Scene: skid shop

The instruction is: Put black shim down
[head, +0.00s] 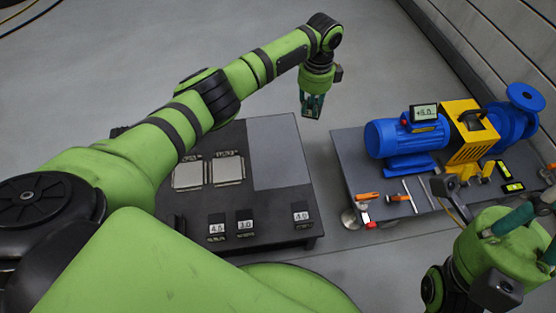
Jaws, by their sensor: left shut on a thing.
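My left gripper (312,106) hangs fingers down over the gap between the two tables, above the floor. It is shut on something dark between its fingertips. That thing is too small to make out, so I cannot confirm that it is the black shim. Black blocks with labels reading 4.5 (216,227), 3.0 (245,223) and 4.0 (301,214) sit along the front of the dark left table (265,205). My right gripper (532,235) is at the lower right, cut off by the picture edge, with its fingers apart.
Two light square plates (188,172) (228,169) lie on the left table beside a bare grey area (279,150). The right table (352,165) carries a blue motor (402,137), a yellow guard (467,135), a blue pump (512,112), a display (424,112) and orange-handled tools (368,196).

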